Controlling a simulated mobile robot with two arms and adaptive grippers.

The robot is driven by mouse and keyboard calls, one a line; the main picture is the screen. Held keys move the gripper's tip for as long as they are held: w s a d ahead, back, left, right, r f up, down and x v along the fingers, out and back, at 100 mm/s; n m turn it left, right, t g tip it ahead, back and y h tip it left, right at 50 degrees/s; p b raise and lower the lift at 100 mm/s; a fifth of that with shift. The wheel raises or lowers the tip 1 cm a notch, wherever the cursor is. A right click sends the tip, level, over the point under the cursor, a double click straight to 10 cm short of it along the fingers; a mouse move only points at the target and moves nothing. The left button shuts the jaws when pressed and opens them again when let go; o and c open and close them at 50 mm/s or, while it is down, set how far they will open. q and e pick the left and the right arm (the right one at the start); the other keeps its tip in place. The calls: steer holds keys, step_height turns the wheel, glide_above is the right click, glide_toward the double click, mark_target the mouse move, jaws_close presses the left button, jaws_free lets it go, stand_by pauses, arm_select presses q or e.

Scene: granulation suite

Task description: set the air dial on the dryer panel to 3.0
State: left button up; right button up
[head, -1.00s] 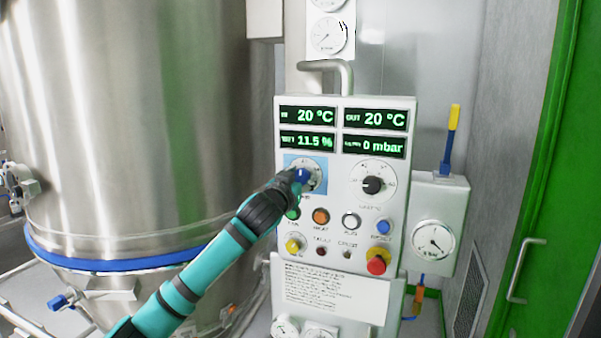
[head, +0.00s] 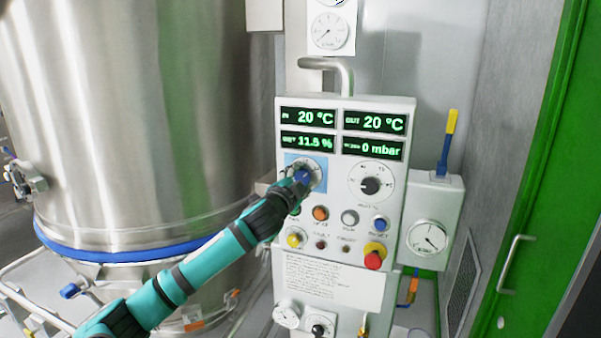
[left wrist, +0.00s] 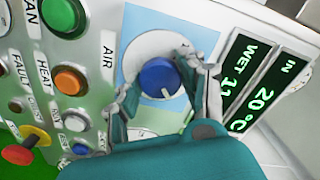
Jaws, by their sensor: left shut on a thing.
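The dryer panel (head: 335,268) is a white box with green digital displays on top. The air dial is a blue knob on a white round scale with a light blue backing, at the panel's upper left. The blue knob (left wrist: 158,78) shows best in the left wrist view, with a white pointer line on it. My left gripper (left wrist: 166,86) is shut on the knob, one finger on each side. In the head view my left gripper (head: 300,180) covers much of the dial. The scale's numbers are hidden or too small to read. My right gripper is not in view.
A second dial with a black knob (head: 370,186) sits right of the air dial. A large steel vessel (head: 140,120) stands at left, a green door frame (head: 540,190) at right.

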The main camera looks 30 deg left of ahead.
arm_select(q)
steer(key=shift+m+p, duration=0.55)
steer(key=shift+m, duration=0.55)
steer(key=shift+f, duration=0.1)
steer(key=o, duration=1.2)
steer(key=v, duration=1.2)
